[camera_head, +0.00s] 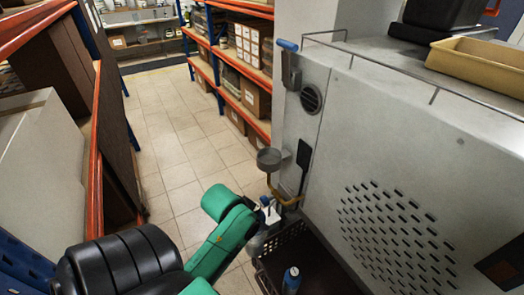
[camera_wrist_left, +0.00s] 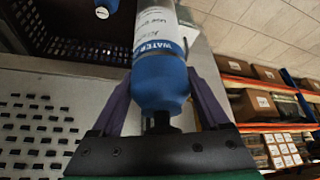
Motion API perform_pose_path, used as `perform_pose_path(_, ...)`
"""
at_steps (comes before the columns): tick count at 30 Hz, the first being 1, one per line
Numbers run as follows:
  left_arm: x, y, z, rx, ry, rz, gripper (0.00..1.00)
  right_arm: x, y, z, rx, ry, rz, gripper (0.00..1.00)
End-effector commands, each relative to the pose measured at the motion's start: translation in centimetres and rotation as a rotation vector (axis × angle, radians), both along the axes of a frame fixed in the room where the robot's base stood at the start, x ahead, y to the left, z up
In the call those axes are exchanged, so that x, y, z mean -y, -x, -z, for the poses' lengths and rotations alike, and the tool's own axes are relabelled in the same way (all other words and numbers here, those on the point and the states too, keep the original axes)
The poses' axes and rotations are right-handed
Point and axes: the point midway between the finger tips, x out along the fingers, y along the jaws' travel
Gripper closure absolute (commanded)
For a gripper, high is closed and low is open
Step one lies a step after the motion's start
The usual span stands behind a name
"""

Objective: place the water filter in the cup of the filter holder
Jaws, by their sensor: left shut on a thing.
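The water filter (camera_wrist_left: 160,85) has a blue end and a white label in the left wrist view. My left gripper (camera_wrist_left: 162,100) is shut on it, with purple fingers on either side. In the head view the left gripper (camera_head: 266,217) is at the end of the green arm, and a small white and blue part of the filter (camera_head: 268,203) shows there. The filter holder's round grey cup (camera_head: 269,158) is fixed to the side of the metal cabinet. It is above the gripper in the picture, apart from the filter. My right gripper is not in view.
A dark crate (camera_head: 268,278) below the cabinet (camera_head: 400,160) holds another blue-topped filter (camera_head: 291,278). An orange tube (camera_head: 286,200) curves below the cup. A yellow tray (camera_head: 480,62) is on top of the cabinet. Shelves (camera_head: 235,60) line the tiled aisle, whose floor (camera_head: 175,140) is clear.

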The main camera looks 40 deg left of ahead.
Motion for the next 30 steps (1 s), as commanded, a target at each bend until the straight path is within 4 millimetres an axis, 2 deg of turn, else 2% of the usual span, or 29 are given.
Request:
perform_pose_path(1, -1.8, 0.1, -1.2, 0.005, -0.009, -0.009, 1.00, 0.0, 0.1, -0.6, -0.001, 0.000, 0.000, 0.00)
perform_pose_path(6, -7.0, 0.5, -4.6, 0.008, -0.012, -0.026, 1.00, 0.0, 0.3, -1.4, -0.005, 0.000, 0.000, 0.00)
perform_pose_path(12, -11.4, 0.7, -10.0, 0.016, -0.007, -0.024, 1.00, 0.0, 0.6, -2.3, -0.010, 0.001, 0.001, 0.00)
perform_pose_path(21, -14.5, 1.0, -18.2, 0.025, 0.003, 0.018, 1.00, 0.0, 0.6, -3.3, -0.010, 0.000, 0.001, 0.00)
perform_pose_path(26, -15.3, 1.3, -23.8, 0.032, 0.003, 0.067, 1.00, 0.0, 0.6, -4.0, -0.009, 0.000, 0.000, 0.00)
perform_pose_path(30, -15.1, 1.8, -28.7, 0.038, -0.001, 0.125, 1.00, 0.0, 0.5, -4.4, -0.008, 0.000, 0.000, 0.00)
